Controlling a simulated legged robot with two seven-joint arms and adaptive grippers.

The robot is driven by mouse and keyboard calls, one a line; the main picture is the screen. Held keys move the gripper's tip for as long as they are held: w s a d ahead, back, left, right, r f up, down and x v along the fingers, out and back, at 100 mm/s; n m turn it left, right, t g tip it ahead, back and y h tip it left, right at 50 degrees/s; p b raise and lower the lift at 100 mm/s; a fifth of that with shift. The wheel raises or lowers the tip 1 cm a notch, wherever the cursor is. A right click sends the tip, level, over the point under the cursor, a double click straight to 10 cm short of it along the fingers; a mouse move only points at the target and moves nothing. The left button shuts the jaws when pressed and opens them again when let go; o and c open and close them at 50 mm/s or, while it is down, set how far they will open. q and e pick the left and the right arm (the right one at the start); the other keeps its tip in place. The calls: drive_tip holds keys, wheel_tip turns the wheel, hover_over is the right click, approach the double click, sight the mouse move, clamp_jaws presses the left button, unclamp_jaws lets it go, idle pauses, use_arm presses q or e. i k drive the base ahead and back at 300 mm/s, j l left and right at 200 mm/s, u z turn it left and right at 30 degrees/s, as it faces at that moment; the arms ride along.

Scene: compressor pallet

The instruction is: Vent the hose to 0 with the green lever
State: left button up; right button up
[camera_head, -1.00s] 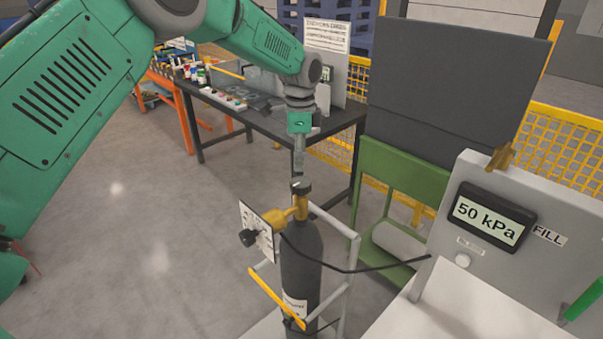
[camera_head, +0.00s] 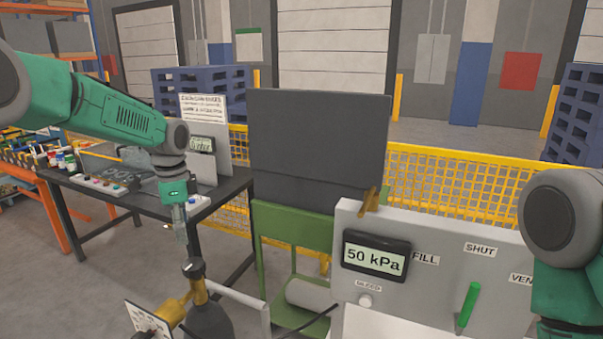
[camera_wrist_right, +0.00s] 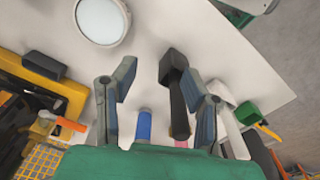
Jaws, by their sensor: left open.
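The green lever (camera_head: 468,305) stands on the grey panel (camera_head: 400,299), tilted slightly right, with its tip below the SHUT label (camera_head: 480,249). FILL (camera_head: 425,259) is to its left; VENT (camera_head: 521,279) is partly hidden by my right arm. The gauge (camera_head: 375,256) reads 50 kPa. A black hose (camera_head: 318,322) runs from the panel toward the dark cylinder (camera_head: 209,323). My left gripper (camera_head: 183,235) is open above the cylinder's brass valve, well left of the lever. My right gripper is outside the head view; in the right wrist view (camera_wrist_right: 160,95) its fingers are apart.
A black-headed tool (camera_wrist_right: 176,92) lies beyond the right fingers on a pale surface, near a round white-faced item (camera_wrist_right: 102,20). A green cart (camera_head: 290,232) and yellow mesh fence (camera_head: 455,180) stand behind the panel. A dark workbench (camera_head: 150,205) is at left.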

sight(461, 319)
drive_tip(key=k, duration=0.95)
